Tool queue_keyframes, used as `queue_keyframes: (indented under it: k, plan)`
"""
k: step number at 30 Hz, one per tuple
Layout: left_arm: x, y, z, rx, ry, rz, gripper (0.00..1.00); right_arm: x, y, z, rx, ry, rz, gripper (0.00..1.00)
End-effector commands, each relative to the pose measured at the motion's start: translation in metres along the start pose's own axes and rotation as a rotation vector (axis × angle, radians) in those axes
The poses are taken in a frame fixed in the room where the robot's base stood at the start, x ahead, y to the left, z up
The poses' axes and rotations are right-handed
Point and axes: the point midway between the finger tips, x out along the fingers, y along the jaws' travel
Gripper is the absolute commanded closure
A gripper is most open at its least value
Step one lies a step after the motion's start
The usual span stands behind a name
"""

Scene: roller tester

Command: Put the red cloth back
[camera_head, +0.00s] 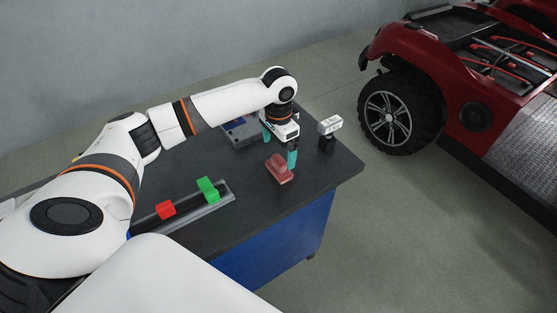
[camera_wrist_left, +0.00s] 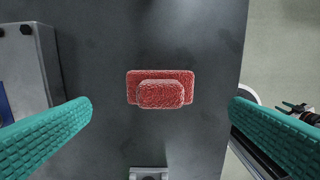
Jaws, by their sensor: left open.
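The red cloth (camera_head: 279,172) lies on the dark table top near its right end, folded with a smaller rounded pad on a wider flat piece. In the left wrist view the cloth (camera_wrist_left: 160,88) lies roughly midway between the two fingers, with a clear gap on both sides. My left gripper (camera_head: 279,147) points down above the cloth, its teal fingers spread and empty. The left wrist view shows the open fingers (camera_wrist_left: 162,107) at the left and right edges, not touching the cloth. My right gripper is not in view.
A grey box (camera_head: 240,133) stands behind the gripper. A small white-headed device (camera_head: 330,126) on a black base stands to the right. A red block (camera_head: 166,209) and a green block (camera_head: 208,188) sit on a grey rail nearer the front. A red vehicle (camera_head: 470,75) is beyond.

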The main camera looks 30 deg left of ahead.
Motion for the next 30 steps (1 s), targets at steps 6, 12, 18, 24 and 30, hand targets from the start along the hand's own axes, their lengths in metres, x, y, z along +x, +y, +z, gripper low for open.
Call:
queue_keyframes:
  k: [6, 12, 18, 24, 30]
  plan:
    - [-0.038, 0.0, 0.001, 0.001, -0.003, 0.0, 0.0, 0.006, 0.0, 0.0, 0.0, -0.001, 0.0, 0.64]
    - [-0.052, 0.0, 0.0, 0.001, 0.0, 0.0, 0.0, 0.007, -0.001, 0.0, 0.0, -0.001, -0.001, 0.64]
    - [-0.053, 0.0, 0.0, 0.0, 0.001, 0.0, 0.0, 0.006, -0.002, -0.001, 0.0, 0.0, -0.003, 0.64]
    - [-0.052, 0.0, 0.0, 0.0, 0.0, 0.0, 0.0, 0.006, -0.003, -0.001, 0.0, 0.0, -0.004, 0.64]
    - [-0.052, 0.0, 0.0, 0.0, 0.0, 0.0, 0.0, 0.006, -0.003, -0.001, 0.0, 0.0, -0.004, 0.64]
